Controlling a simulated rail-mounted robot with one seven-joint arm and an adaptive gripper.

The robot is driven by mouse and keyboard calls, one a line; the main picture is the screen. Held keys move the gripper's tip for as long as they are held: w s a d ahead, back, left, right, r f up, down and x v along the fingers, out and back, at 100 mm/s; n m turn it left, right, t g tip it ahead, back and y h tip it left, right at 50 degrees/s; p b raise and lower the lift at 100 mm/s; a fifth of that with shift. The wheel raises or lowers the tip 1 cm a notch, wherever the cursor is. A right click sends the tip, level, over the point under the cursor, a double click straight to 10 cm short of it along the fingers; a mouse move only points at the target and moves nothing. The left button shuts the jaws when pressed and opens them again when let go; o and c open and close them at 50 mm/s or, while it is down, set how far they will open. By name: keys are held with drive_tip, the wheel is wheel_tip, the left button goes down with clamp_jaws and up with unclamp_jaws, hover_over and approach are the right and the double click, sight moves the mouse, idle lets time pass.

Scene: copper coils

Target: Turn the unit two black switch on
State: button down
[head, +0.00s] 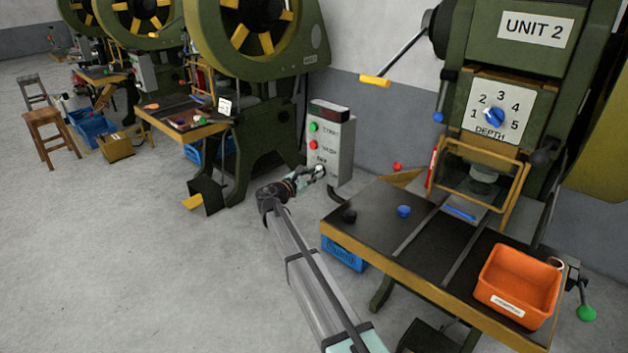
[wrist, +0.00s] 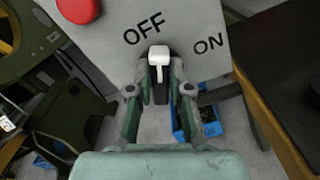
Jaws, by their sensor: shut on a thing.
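The grey control box (head: 340,128) stands left of the press marked UNIT 2 (head: 535,29). It has a green and a red button above a switch near its lower part. In the wrist view, the switch (wrist: 158,62) is black with a white top part and sits below the OFF label (wrist: 143,28), with the ON label (wrist: 209,43) to its right. Its white part points roughly up in that view, nearer OFF than ON. My gripper (head: 318,172) reaches the box front; in the wrist view its fingers (wrist: 159,88) are closed on both sides of the switch. The fingers partly hide it.
A red button (wrist: 78,10) is above left of the switch. Floor to the left is open.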

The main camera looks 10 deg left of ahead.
drive_tip(key=shift+s+d+f+m+b, duration=0.1)
drive_tip(key=shift+f+m+b, duration=0.05)
drive_tip(key=shift+m+b, duration=2)
drive_tip(key=shift+w+d+f+m+b, duration=0.1)
drive_tip(key=shift+m+b, duration=2)
drive_tip(key=shift+m, duration=0.1)
drive_tip(key=shift+s+d+f+m+b, duration=0.1)
drive_tip(key=shift+f+m+b, duration=0.05)
drive_tip(key=shift+m+b, duration=2)
drive_tip(key=c, duration=1.1)
unclamp_jaws()
drive_tip(key=shift+a, duration=0.1)
drive_tip(key=v, duration=1.2)
